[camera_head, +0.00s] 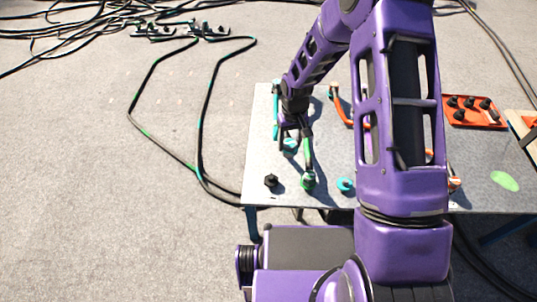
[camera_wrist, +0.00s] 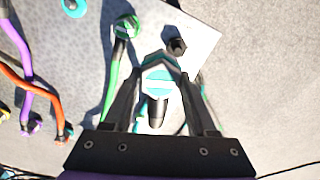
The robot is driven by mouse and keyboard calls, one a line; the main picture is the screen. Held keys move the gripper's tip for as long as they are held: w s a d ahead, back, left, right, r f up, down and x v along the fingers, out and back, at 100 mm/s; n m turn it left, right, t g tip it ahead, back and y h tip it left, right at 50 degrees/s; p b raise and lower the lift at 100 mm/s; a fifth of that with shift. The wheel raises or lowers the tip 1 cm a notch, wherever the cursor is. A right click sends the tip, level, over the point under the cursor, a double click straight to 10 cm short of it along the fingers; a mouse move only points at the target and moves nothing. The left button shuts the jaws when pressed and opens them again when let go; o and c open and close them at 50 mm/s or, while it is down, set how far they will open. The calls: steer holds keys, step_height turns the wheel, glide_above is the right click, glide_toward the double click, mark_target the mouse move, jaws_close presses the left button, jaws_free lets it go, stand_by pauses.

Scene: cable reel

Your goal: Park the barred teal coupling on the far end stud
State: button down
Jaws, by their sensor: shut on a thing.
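The teal coupling, with a pale bar across its face, shows between my fingers in the wrist view (camera_wrist: 158,80). In the head view it is a teal patch (camera_head: 290,146) below my gripper (camera_head: 293,130). My gripper (camera_wrist: 156,92) is shut on it. A bare black stud (camera_head: 271,181) stands near the plate's front left corner; it also shows in the wrist view (camera_wrist: 177,46), just beyond the coupling and apart from it. I cannot tell the coupling's height above the plate.
A green-cabled coupling (camera_head: 308,181) and a teal coupling (camera_head: 345,185) sit along the grey plate's (camera_head: 258,150) front edge. Orange cables (camera_head: 338,104) lie farther back. An orange tray (camera_head: 473,111) with several black pieces is at right. My arm hides the plate's middle.

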steer(key=n, duration=0.2)
glide_above(271, 177)
step_height(271, 177, down, 8)
steer(key=shift+w+a+f+b, duration=0.1)
steer(key=shift+f+b, duration=1.1)
steer(key=shift+f, duration=1)
steer(key=shift+w+f+b, duration=0.1)
steer(key=shift+f+b, duration=1.05)
steer(key=shift+f, duration=1.05)
steer(key=shift+s, duration=0.15)
steer(key=shift+f, duration=0.5)
steer(key=shift+c, duration=0.6)
jaws_free()
step_height(271, 177, up, 18)
steer(key=p, duration=0.2)
steer(key=shift+f+p, duration=0.25)
steer(key=shift+p, duration=0.05)
